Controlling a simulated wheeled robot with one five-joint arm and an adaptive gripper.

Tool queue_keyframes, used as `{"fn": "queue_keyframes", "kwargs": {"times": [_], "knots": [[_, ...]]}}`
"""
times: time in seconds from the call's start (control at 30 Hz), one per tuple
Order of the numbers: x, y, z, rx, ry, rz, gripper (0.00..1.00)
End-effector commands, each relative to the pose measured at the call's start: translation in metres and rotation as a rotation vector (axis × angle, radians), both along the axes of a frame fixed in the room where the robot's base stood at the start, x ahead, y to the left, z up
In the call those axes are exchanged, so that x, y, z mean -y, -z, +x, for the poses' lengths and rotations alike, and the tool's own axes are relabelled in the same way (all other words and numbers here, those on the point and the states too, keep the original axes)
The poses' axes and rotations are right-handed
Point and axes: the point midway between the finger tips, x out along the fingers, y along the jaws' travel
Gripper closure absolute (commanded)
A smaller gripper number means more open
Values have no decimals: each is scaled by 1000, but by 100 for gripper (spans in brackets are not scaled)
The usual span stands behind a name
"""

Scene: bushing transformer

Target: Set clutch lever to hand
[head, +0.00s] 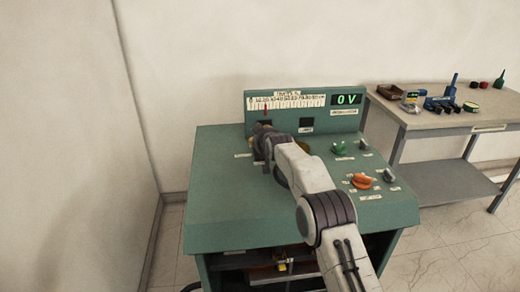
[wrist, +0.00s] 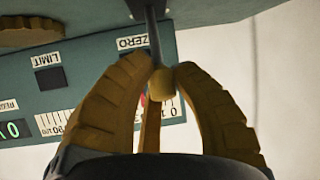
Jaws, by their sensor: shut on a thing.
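A lever with a thin dark rod (wrist: 153,32) and a rounded yellowish knob (wrist: 162,82) shows in the wrist view. My gripper (wrist: 162,72) is shut on this lever, with its ribbed yellow-brown fingers around the knob. In the head view my gripper (head: 263,140) is at the back left of the green console top (head: 225,190), below the scale panel, and my arm and gripper hide the lever. I cannot read any lever label or tell which position the lever is in.
The upright panel (head: 335,120) carries a scale (head: 285,101) and a display (head: 347,99) reading 0 V. A green knob (head: 339,147), an orange knob (head: 361,181) and grey knobs stand on the right of the console. A side table (head: 450,118) holds small items. The console's left top is clear.

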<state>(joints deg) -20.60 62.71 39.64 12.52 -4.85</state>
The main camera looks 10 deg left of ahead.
Motion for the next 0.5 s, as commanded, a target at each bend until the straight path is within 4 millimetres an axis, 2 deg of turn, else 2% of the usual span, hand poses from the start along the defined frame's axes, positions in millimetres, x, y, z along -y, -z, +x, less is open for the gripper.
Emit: {"fn": "queue_keyframes", "kwargs": {"times": [0.5], "knots": [[-3, -4, 1, 105, -7, 30, 100]]}}
